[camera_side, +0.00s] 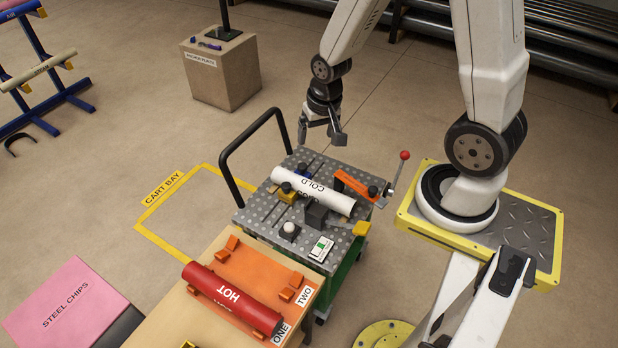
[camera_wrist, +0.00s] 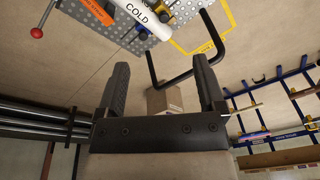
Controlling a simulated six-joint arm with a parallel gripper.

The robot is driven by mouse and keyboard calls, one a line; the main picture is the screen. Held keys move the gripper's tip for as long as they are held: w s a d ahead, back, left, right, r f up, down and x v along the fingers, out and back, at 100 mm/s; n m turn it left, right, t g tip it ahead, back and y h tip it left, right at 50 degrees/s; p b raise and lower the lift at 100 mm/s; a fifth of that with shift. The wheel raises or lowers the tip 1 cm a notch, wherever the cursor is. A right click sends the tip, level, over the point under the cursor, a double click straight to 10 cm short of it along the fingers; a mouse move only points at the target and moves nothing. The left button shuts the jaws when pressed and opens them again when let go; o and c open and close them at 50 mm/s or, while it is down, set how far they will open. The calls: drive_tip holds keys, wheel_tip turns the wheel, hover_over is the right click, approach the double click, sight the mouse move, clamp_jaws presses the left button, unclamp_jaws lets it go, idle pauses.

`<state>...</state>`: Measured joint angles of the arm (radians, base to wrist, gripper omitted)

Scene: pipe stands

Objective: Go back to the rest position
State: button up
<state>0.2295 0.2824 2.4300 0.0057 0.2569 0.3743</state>
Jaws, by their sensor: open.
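My gripper (camera_side: 320,134) is open and empty in the air, just behind the far edge of the cart (camera_side: 262,212) in the side view. In the wrist view my gripper (camera_wrist: 162,90) shows two dark fingers spread apart with nothing between them. A white pipe marked COLD (camera_side: 313,190) lies on the cart's perforated top, among clamps. It also shows at the top of the wrist view (camera_wrist: 152,12). A red pipe marked HOT (camera_side: 232,298) lies in orange supports on the wooden table in front.
A lever with a red knob (camera_side: 404,156) stands up at the cart's right. The cart's black handle (camera_side: 226,160) rises at its left. A cardboard-coloured box (camera_side: 222,72) stands behind, and a blue rack (camera_side: 40,75) at far left. Floor between is clear.

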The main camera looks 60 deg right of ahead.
drive_tip(key=s+a+r+n, duration=0.2)
drive_tip(key=a+r+n, duration=0.3)
drive_tip(key=a+n, duration=0.2)
drive_tip(key=shift+s+t, duration=0.3)
